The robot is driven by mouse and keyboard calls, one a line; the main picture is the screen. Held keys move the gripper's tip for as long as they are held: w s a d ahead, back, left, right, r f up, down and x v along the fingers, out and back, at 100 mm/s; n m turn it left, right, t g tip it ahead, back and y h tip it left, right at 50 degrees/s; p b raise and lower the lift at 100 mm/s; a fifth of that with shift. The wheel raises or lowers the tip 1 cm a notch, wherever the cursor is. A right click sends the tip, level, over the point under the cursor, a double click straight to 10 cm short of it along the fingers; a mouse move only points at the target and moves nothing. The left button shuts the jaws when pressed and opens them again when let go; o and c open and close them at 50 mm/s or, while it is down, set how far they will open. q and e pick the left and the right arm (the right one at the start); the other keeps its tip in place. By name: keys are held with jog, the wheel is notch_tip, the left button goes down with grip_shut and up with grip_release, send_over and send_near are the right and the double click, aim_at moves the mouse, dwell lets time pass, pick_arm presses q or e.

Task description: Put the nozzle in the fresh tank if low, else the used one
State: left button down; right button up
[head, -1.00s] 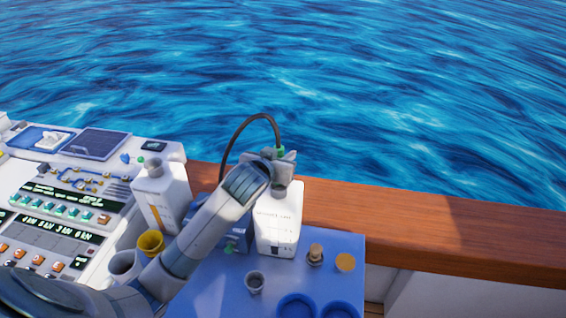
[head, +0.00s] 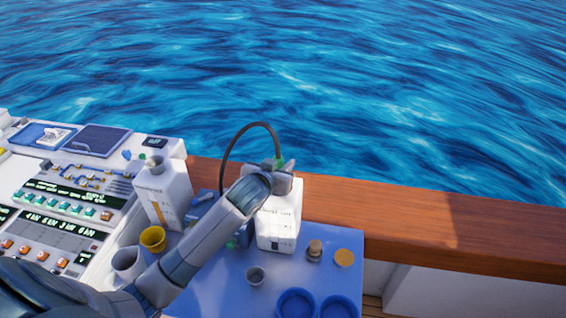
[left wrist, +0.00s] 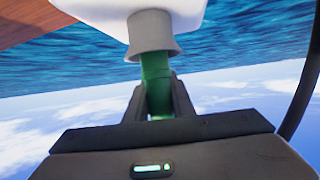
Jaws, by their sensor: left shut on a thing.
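The green nozzle (left wrist: 157,88) is held in my left gripper (left wrist: 158,103), which is shut on it. In the left wrist view its end meets the grey neck (left wrist: 152,35) of a white tank and seems to go into it; the depth is hidden. In the head view this is the right-hand white tank (head: 278,228), upright on the blue table, with my left gripper (head: 280,170) at its top. A second white tank (head: 163,190) with a yellow level strip and grey neck stands at the left. The labels are too small to read surely. My right gripper is out of view.
A dark hose (head: 232,140) arches from behind my arm to the nozzle. The blue table (head: 220,285) holds a grey cup (head: 255,275), a cork-topped piece (head: 314,250) and a yellow disc (head: 344,258). A yellow cup (head: 153,239) stands by the control panel (head: 60,225). A wooden rail (head: 430,225) runs behind.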

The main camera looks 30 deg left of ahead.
pick_arm(q)
jog(key=shift+f, duration=0.1)
jog(key=c, duration=1.5)
grip_release()
jog(key=shift+b+v, duration=0.35)
jog(key=shift+v, duration=0.5)
jog(key=shift+b+v, duration=1.4)
jog(key=shift+v, duration=3.8)
